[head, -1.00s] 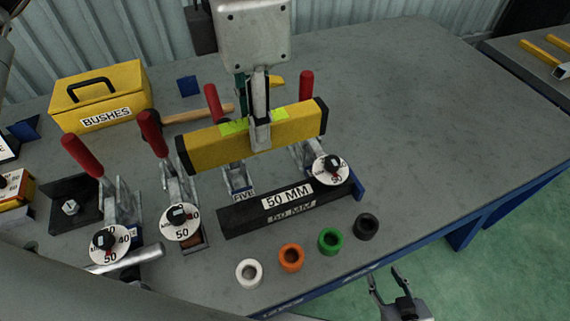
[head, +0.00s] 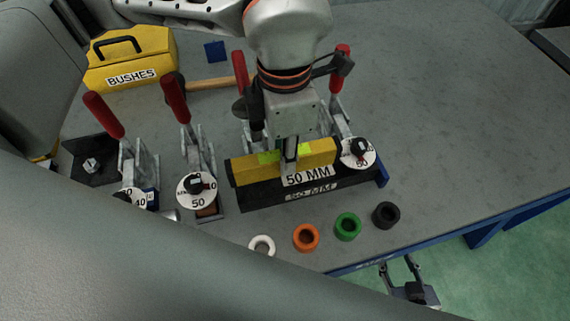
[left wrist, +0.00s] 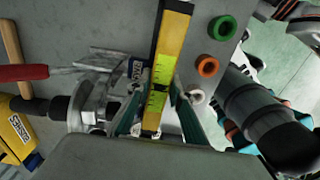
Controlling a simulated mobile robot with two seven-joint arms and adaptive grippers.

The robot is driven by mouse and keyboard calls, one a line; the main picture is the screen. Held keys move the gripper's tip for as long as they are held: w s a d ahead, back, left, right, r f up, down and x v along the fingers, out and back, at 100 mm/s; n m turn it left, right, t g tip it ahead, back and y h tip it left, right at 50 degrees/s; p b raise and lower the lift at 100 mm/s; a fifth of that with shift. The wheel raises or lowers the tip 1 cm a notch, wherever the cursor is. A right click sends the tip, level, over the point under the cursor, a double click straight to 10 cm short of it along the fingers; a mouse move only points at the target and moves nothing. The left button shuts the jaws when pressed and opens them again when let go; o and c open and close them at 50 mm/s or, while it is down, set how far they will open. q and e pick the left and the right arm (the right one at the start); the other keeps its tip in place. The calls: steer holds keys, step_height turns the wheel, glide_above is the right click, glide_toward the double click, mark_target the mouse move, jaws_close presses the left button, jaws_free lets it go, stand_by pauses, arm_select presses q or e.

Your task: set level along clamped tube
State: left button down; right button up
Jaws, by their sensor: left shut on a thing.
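The yellow level (head: 312,157) with black end caps lies lengthwise along the black tube (head: 264,196) labelled 50 MM. It covers part of the tube's top, and I cannot tell whether the two touch. My left gripper (head: 290,158) is shut on the middle of the level from above. In the left wrist view the level (left wrist: 172,42) runs between the fingers of my left gripper (left wrist: 157,98), with its green vial window near them. Clamps with red handles (head: 342,72) stand behind the tube. My right gripper (head: 400,267) is open and empty beyond the table's front edge.
White, orange (head: 306,238), green (head: 347,226) and black (head: 386,215) bushes stand in front of the tube. More clamps with round dials (head: 197,190) stand left. A yellow BUSHES box (head: 131,62) and a hammer lie behind. The table's right side is clear.

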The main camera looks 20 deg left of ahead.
arm_select(q)
steer(key=shift+f, duration=2.3)
steer(key=c, duration=1.8)
jaws_free()
steer(key=shift+f, duration=0.15)
step_height(320, 180, up, 12)
steer(key=shift+r, duration=0.2)
